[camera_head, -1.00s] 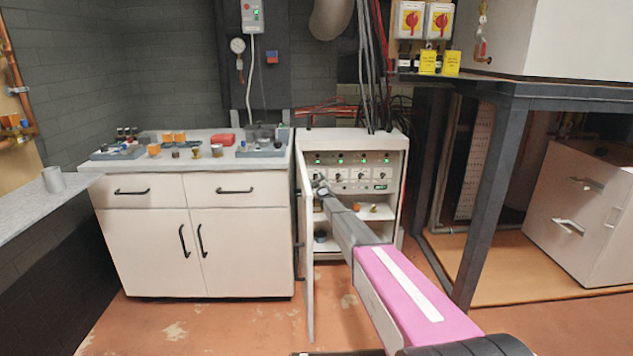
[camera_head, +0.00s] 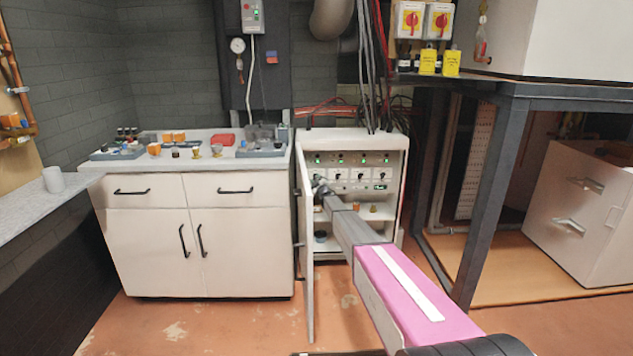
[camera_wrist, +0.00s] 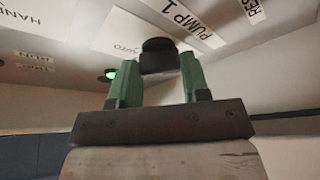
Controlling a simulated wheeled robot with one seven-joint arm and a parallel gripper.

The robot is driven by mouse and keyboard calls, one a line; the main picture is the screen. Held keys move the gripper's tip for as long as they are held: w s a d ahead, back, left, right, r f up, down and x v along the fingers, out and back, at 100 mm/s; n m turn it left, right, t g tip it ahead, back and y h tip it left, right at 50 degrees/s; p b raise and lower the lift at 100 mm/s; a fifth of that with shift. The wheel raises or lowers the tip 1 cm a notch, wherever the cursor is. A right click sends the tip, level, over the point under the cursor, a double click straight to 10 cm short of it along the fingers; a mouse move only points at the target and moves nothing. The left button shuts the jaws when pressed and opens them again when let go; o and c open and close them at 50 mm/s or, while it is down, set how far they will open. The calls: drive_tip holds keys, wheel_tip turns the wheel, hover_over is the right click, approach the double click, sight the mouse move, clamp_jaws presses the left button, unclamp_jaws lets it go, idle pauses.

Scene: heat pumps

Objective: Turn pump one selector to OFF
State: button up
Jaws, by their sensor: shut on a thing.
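The control panel (camera_head: 350,160) sits inside the open white cabinet, with a row of selectors on white plates and green lights above. In the wrist view the pump one selector (camera_wrist: 159,55) is a dark knob beside the label "PUMP 1" (camera_wrist: 187,18). The words "HAND" and "AUTO" show on and near its plate; the OFF mark is not visible. My gripper (camera_wrist: 158,68) has its green fingers on both sides of the knob, shut on it. In the head view my gripper (camera_head: 320,184) is at the left end of the selector row, and my arm hides part of the cabinet.
The cabinet door (camera_head: 307,250) stands open just left of my arm. A drawer unit (camera_head: 190,240) with small parts on top is at the left. A dark steel frame post (camera_head: 490,200) stands at the right. Small items lie on the shelf below the panel.

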drive_tip(key=n, duration=0.2)
drive_tip(key=n+g, duration=0.1)
drive_tip(key=n, duration=0.1)
drive_tip(key=shift+d+r+n+g+y, duration=0.1)
drive_tip(key=shift+n+g+y, duration=0.2)
drive_tip(key=shift+r+n+g, duration=0.1)
drive_tip(key=shift+n+g, duration=0.6)
drive_tip(key=shift+n, duration=0.9)
drive_tip(key=o, duration=0.9)
drive_tip(key=shift+n, duration=0.3)
drive_tip(key=v, duration=1.1)
